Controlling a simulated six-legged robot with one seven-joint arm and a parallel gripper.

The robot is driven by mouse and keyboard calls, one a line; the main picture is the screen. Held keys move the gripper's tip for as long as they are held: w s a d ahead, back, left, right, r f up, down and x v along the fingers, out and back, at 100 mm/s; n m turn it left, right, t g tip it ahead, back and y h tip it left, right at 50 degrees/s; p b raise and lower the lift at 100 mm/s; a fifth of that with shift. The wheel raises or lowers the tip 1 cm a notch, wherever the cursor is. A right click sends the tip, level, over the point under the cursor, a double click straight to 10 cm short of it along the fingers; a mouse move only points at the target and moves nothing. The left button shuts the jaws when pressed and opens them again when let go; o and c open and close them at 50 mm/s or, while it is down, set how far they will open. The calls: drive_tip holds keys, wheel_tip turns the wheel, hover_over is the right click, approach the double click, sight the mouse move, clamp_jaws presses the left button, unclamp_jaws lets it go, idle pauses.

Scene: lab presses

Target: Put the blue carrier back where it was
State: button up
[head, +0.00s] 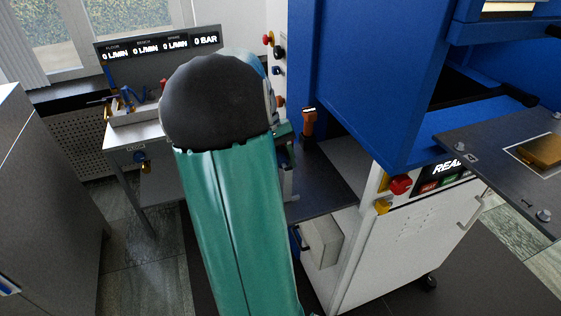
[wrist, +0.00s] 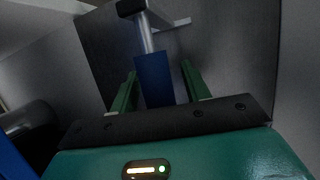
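In the wrist view, my gripper (wrist: 158,68) has its two green fingers apart. A blue block (wrist: 153,82) with a silver rod and a black end piece shows between them. A gap shows between the block and the right finger; the block looks close to the left finger, and I cannot tell whether they touch. I take the block to be part of the blue carrier, but its full shape is not visible.
A large blue press (head: 365,75) stands on the right above a white cabinet (head: 400,255) with a red button. A dark shelf (head: 325,185) carries an orange-handled lever (head: 309,122). A bench with a gauge panel (head: 158,45) is at the back left. A grey cabinet (head: 45,190) stands left.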

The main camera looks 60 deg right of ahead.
drive_tip(key=shift+r, duration=0.1)
drive_tip(key=v, duration=1.1)
drive_tip(key=w+a+r+n+t+h, duration=0.1)
drive_tip(key=w+a+r+n+t, duration=0.1)
drive_tip(key=w+a, duration=0.45)
drive_tip(key=s+a+f+n+t, duration=0.1)
drive_tip(key=a+n+t, duration=0.2)
drive_tip(key=a, duration=1.5)
drive_tip(key=s+a+f+n+t, duration=0.1)
drive_tip(key=a+n+t, duration=0.3)
drive_tip(key=a, duration=1.4)
drive_tip(key=shift+a+f+t, duration=0.15)
drive_tip(key=shift+f+t, duration=0.35)
drive_tip(key=shift+f, duration=0.05)
drive_tip(key=shift+c, duration=1.2)
